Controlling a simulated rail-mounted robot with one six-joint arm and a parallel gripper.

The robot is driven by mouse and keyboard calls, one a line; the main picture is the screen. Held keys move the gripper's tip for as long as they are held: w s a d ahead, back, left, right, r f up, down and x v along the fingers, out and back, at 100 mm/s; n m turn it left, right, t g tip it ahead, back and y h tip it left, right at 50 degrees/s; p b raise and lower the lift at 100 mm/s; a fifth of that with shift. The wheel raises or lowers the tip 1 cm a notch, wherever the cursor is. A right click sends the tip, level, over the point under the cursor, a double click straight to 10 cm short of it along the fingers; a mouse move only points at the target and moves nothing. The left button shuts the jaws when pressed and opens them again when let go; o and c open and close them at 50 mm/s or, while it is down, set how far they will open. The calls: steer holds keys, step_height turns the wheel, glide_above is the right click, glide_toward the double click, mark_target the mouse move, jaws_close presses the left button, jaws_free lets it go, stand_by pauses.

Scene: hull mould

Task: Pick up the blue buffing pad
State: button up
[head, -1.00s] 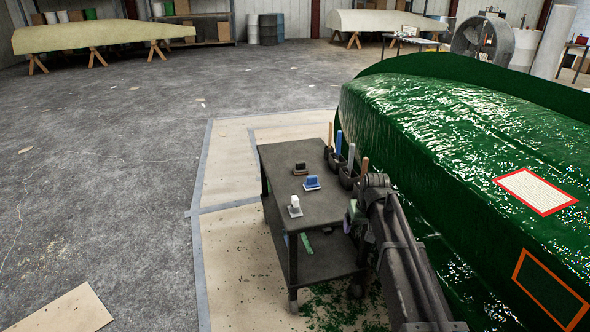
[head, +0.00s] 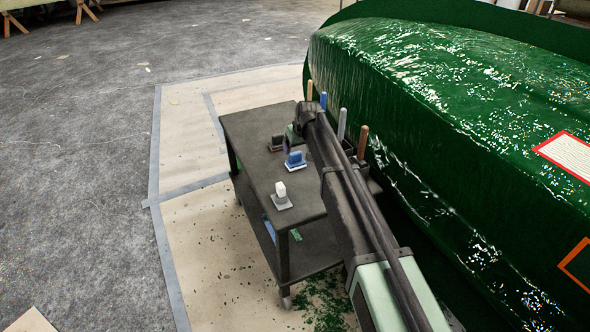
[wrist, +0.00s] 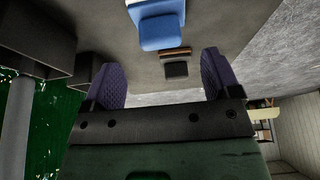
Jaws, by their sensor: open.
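The blue buffing pad (head: 295,161) sits on top of the dark trolley (head: 248,122), between a white pad (head: 281,198) and a dark pad (head: 276,143). In the wrist view the blue pad (wrist: 160,26) lies beyond my fingertips, near the top edge and partly cut off. The dark pad (wrist: 177,68) shows between my fingers there. My gripper (wrist: 159,62) is open, with two purple fingers spread and nothing held. In the head view my gripper (head: 291,142) is just above and behind the blue pad, partly hidden by my arm.
Several upright handles, one blue (head: 323,100), stand in holders along the trolley's right side, close to my arm. The glossy green hull (head: 420,110) rises just right of them. Open floor (head: 80,180) lies to the left.

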mark_target(296, 153)
steer(key=shift+w+f, duration=0.15)
steer(key=shift+f, duration=0.2)
steer(key=b+x, duration=0.4)
steer(key=x, duration=0.1)
steer(key=shift+a+f+b, duration=0.15)
steer(key=shift+f+b, duration=0.05)
steer(key=shift+b, duration=0.2)
steer(key=shift+r, duration=0.25)
steer(key=c, duration=1)
steer(key=shift+c, duration=0.2)
step_height(296, 153, up, 20)
steer(key=p, duration=2)
steer(key=shift+p, duration=0.3)
